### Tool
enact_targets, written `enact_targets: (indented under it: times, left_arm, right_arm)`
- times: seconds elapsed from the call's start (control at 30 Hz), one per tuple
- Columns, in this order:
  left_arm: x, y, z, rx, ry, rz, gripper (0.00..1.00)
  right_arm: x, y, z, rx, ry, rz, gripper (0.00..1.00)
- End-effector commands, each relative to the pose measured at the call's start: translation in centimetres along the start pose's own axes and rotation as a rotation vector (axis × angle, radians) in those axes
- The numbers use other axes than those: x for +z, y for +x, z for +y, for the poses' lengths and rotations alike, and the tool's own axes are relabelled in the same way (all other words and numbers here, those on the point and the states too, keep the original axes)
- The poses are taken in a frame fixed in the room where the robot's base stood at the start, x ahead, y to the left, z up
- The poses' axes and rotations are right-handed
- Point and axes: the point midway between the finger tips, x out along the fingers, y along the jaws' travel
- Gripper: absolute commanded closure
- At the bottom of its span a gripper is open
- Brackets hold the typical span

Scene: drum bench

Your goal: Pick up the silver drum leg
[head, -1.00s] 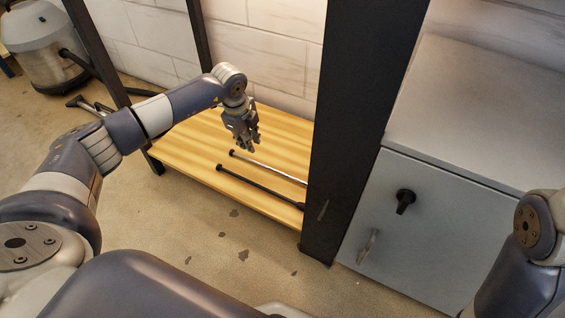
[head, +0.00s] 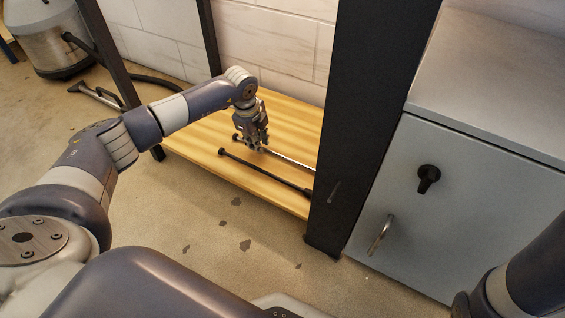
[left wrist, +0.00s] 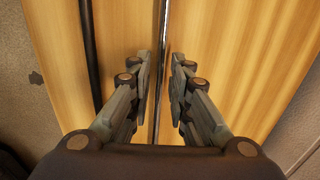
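The silver drum leg (head: 289,161) lies on the low wooden shelf, a thin shiny rod with a dark end at its left. In the left wrist view the silver leg (left wrist: 161,40) runs lengthwise between the two fingers. My left gripper (head: 259,148) is low over the leg near its left end. In the left wrist view the left gripper (left wrist: 161,72) is open, with a gap on either side of the rod. I cannot tell the exact height between fingertips and rod. My right gripper is out of view; only part of the right arm shows at lower right.
A black drum leg (head: 265,172) lies nearer the shelf's front edge, roughly parallel; it also shows in the left wrist view (left wrist: 91,50). A black post (head: 362,110) stands right of the shelf (head: 190,142), beside a grey cabinet (head: 455,190). A tiled wall is behind.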

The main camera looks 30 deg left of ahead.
Motion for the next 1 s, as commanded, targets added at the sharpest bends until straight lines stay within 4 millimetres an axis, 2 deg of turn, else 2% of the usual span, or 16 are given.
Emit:
enact_targets:
  times: [0.03, 0.1, 0.37, 0.47, 0.83, 1.0]
  left_arm:
    - [-0.1, 1.2, 0.1, 0.0, 0.0, 0.001, 0.82]
    - [-0.1, 1.5, 0.0, -0.001, 0.001, 0.001, 0.82]
    - [-0.1, 1.4, -0.1, -0.001, 0.001, 0.001, 0.82]
    - [-0.1, 1.4, 0.0, 0.0, 0.001, 0.001, 1.0]
    - [-0.1, 1.2, -0.1, -0.002, 0.0, 0.001, 1.0]
    - [0.0, -0.7, -0.5, -0.002, 0.0, 0.001, 1.0]
  right_arm:
    - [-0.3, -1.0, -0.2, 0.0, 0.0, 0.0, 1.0]
    - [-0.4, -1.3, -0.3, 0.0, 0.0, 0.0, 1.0]
    - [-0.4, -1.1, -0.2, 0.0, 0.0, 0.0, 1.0]
    - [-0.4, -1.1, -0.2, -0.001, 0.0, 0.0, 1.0]
    - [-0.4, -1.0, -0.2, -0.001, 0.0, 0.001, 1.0]
    - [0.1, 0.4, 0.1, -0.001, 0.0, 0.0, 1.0]
